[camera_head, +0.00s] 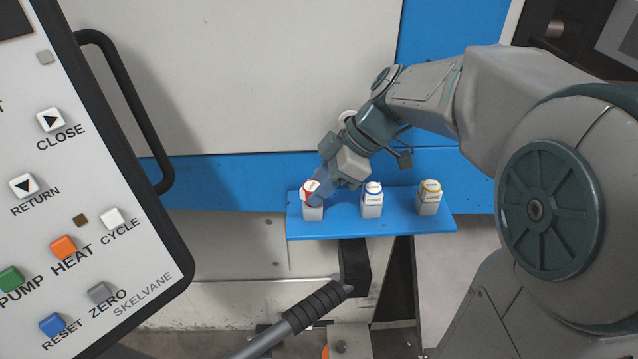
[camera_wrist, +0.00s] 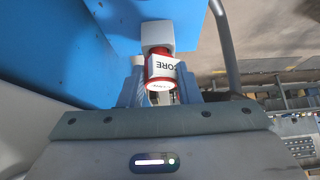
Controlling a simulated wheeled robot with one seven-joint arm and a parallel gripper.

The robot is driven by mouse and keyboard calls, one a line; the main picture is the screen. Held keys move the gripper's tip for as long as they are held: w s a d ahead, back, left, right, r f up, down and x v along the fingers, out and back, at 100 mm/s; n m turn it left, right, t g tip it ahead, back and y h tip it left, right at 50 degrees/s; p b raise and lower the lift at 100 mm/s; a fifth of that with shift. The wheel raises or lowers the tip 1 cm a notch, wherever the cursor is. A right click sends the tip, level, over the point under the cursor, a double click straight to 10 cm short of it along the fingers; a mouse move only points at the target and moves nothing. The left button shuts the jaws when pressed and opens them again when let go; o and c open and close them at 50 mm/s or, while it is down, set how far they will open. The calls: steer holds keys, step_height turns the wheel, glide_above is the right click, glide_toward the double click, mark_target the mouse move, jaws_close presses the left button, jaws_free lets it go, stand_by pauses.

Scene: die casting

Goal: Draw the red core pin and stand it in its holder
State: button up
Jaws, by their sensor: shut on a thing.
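The red core pin (camera_head: 309,188) has a red-rimmed head with a white label, at the left end of a blue shelf (camera_head: 340,226). My gripper (camera_head: 318,190) reaches down to it from the upper right. In the wrist view the red pin (camera_wrist: 161,68) shows a label reading "CORE" and sits between the fingers of my gripper (camera_wrist: 160,92), which is shut on it. A pale grey block (camera_head: 313,213) is right below the pin's head, and it also shows in the wrist view (camera_wrist: 157,35). The pin's lower part is hidden, so I cannot tell how deep it sits.
A blue-ringed pin (camera_head: 373,188) and a yellow-ringed pin (camera_head: 430,187) stand in blocks to the right on the shelf. A control panel (camera_head: 80,200) with buttons fills the left. A lever with a black grip (camera_head: 315,305) lies below the shelf. A pale machine wall is behind.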

steer(key=shift+f+b, duration=0.4)
steer(key=shift+f, duration=0.05)
steer(key=o, duration=1.2)
steer(key=v, duration=1.4)
steer(key=shift+a+p, duration=0.1)
steer(key=shift+p, duration=0.2)
steer(key=shift+s, duration=0.1)
steer(key=s+d+f+m+t+h+p, duration=0.1)
steer(key=s+f+m+h+p, duration=0.1)
steer(key=m, duration=0.4)
steer(key=s+f+m+h+p, duration=0.1)
steer(key=s+f+m+h, duration=0.1)
steer(key=s+f+m, duration=0.3)
steer(key=s+d+f+m+t+h+p, duration=0.1)
steer(key=s+f+m+h+p, duration=0.1)
steer(key=m, duration=0.4)
steer(key=shift+s+d+f+m+t+h+p, duration=0.15)
steer(key=shift+s+f+m+h, duration=0.1)
steer(key=shift+s+f, duration=0.35)
steer(key=shift+s+d+f+m+t+h+p, duration=0.15)
steer(key=shift+s+f+h, duration=0.2)
steer(key=shift+s, duration=0.35)
